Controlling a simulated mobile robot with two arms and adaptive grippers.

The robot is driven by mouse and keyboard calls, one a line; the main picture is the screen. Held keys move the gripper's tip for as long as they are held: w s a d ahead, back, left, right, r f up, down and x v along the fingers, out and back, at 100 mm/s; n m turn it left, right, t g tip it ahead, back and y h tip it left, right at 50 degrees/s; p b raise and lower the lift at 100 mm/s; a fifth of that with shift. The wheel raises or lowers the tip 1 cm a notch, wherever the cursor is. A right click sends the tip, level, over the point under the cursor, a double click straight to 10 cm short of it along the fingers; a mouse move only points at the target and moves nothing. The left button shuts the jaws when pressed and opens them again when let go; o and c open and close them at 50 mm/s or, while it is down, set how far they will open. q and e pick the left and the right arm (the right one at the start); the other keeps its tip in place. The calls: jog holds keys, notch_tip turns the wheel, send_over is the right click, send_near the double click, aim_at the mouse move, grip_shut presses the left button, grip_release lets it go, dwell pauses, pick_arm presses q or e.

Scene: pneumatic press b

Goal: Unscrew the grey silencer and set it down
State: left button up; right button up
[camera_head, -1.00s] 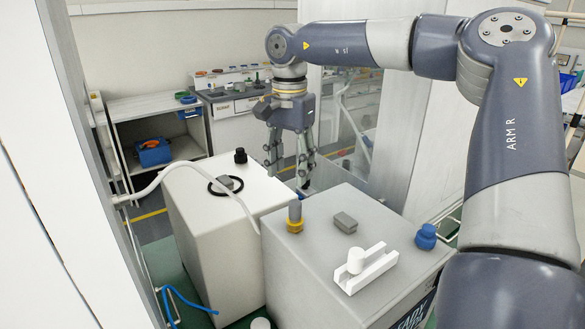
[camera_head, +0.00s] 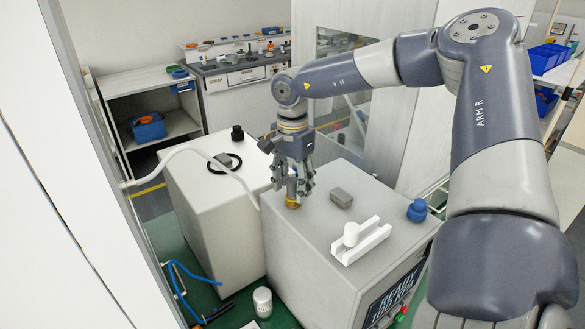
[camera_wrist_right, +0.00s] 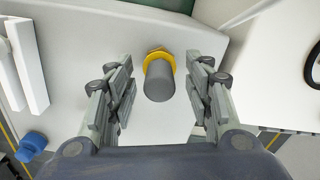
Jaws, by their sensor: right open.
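The grey silencer (camera_wrist_right: 159,82) stands upright on a yellow fitting (camera_wrist_right: 158,56) on top of the grey press housing (camera_head: 288,250). In the head view my right gripper (camera_head: 293,188) points down over the silencer, hiding most of it, and the yellow fitting (camera_head: 292,202) shows just below the fingertips. In the right wrist view the open fingers of my right gripper (camera_wrist_right: 160,90) stand on either side of the silencer, with a visible gap on both sides. The left gripper is not in view.
A white cabinet (camera_head: 207,230) with a white hose (camera_head: 172,156) stands left. Housing top between them is bare.

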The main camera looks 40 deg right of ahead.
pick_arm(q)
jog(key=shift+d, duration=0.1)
pick_arm(e)
jog(key=shift+f, duration=0.15)
jog(key=shift+c, duration=1.2)
grip_shut()
jog(key=n, duration=0.6)
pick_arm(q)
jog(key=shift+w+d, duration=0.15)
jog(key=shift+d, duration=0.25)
pick_arm(e)
jog(key=n, duration=0.6)
jog(key=shift+c, duration=0.5)
grip_release()
jog(key=shift+d, duration=0.1)
